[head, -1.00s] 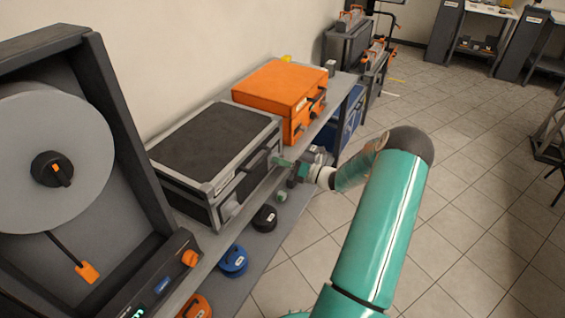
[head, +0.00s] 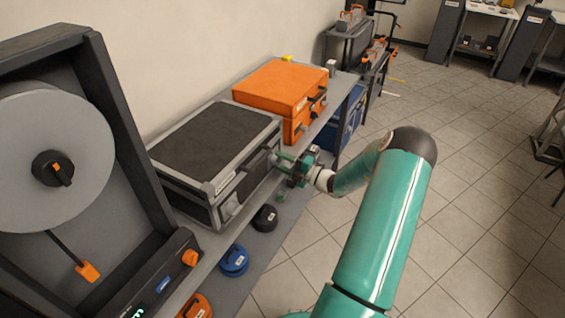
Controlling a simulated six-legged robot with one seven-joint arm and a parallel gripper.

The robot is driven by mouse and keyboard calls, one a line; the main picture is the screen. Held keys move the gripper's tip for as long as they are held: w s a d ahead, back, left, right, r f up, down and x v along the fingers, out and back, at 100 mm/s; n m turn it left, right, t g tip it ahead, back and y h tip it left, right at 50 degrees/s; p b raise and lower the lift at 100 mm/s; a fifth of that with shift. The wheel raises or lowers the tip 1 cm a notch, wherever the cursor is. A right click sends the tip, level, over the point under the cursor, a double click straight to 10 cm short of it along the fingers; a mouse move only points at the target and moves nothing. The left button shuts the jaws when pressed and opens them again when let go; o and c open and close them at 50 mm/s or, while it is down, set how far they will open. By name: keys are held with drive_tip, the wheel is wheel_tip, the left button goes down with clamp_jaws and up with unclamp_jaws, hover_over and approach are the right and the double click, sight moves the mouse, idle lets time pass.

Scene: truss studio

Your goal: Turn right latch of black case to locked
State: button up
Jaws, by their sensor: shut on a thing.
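The black case (head: 217,140) lies closed on the grey shelf, with grey metal edges and a handle on its front. My gripper (head: 279,160) is at the right end of the case's front, where the right latch sits. Its green fingers are shut on the right latch, which is mostly hidden behind them. The latch's turn angle is too small to make out. The left latch (head: 228,209) shows near the left end of the front.
An orange case (head: 281,88) stands just behind the black case on the shelf (head: 205,238). Blue, black and orange round items lie on the lower level. A large grey reel (head: 50,155) in a dark frame stands at left.

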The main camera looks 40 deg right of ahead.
drive_tip(key=shift+a+m, duration=0.1)
drive_tip(key=shift+m, duration=0.5)
drive_tip(key=o, duration=1)
drive_tip(key=shift+c, duration=0.2)
drive_tip(key=v, duration=1.3)
drive_tip(key=shift+s, duration=0.35)
drive_tip(key=shift+f, duration=0.1)
